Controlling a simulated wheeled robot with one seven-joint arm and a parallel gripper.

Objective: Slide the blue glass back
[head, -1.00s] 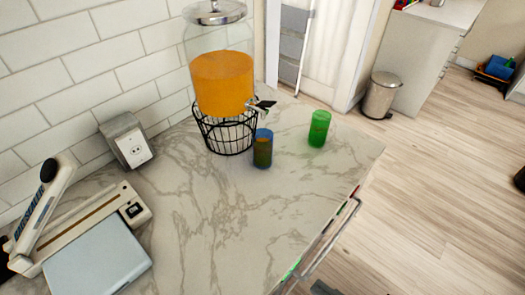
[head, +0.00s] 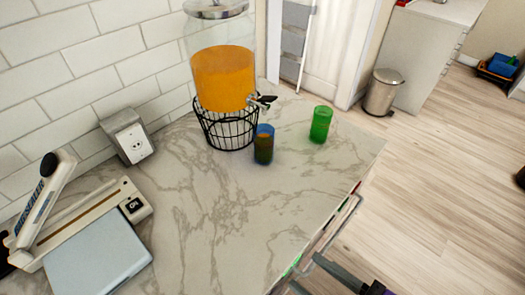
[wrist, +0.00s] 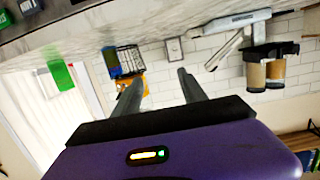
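The blue glass (head: 264,146) stands upright on the marble counter, in front of the wire stand under the drink dispenser. Something orange-brown shows in or through it. In the wrist view, which is upside down, the blue glass (wrist: 111,62) is left of my fingers, beside the dark wire stand. My gripper (wrist: 161,74) is open and empty, its two grey fingers spread apart. In the head view, part of it shows at the bottom right, past the counter's front edge and well apart from the glass.
A green glass (head: 321,124) stands right of the blue one. The dispenser (head: 224,78) holds orange liquid on its wire stand (head: 229,133) behind the blue glass. A sealer (head: 92,232) lies at the left. The counter's front middle (head: 240,215) is clear. A drawer handle (head: 335,228) runs along the front.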

